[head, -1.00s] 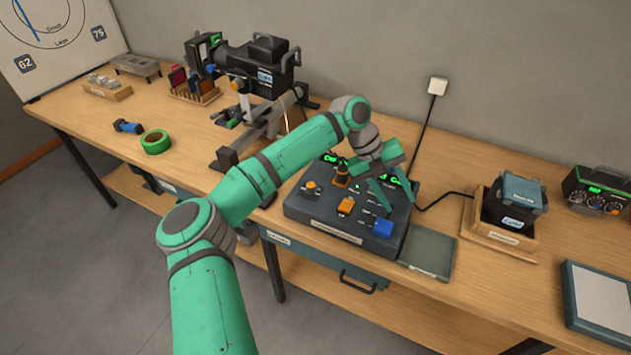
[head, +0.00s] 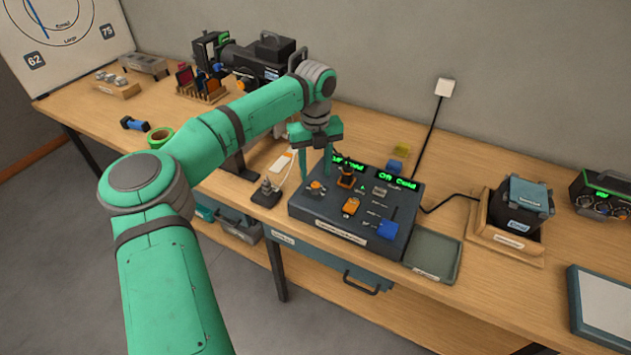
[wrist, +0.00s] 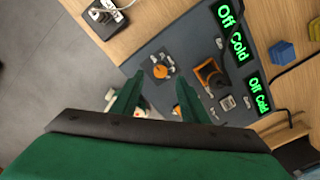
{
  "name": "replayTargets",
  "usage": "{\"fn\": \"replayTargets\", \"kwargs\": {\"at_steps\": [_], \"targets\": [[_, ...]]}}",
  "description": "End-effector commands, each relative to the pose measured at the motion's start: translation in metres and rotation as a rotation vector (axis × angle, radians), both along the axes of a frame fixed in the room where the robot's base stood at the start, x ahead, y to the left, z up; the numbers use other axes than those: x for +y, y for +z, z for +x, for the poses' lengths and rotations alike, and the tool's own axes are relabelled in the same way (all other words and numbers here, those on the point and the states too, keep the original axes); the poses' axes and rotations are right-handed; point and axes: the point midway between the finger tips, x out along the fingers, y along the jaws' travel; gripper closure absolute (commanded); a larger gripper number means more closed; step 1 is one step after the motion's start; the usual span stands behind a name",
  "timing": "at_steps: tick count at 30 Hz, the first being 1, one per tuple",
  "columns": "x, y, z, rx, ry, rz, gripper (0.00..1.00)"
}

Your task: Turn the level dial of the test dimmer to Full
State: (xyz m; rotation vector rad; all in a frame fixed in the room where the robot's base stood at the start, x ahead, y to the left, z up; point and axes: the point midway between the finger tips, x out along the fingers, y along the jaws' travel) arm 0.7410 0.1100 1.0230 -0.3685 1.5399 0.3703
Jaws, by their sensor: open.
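The dark control box (head: 330,220) stands on the bench with two green displays that read "Off Cold"; I take it for the test dimmer, but its labels are too small to read. An orange round dial (head: 316,187) sits on its left part; it also shows in the wrist view (wrist: 160,71). Which knob is the level dial I cannot confirm. My gripper (head: 316,172) points down with its fingers apart and empty, near and seemingly above this dial. Its fingers also show in the wrist view (wrist: 153,95). Contact with the dial is not visible.
A grey tray (head: 433,255) lies right. Another dialled unit (head: 603,195) is far right.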

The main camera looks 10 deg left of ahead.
Motion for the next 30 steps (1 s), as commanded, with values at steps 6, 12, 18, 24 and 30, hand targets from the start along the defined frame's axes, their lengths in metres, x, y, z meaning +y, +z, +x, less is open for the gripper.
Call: {"fn": "replayTargets", "kwargs": {"at_steps": [6,12,18,24,30], "targets": [[0.0,-0.035,0.0,0.001,0.0,-0.002,0.59],[0.0,-0.05,0.0,-0.001,0.0,-0.002,0.59],[-0.001,-0.053,0.0,-0.002,0.0,-0.001,0.59],[-0.001,-0.052,0.0,-0.002,0.0,-0.001,0.76],[0.0,-0.052,0.0,-0.001,-0.001,0.0,1.0]]}}
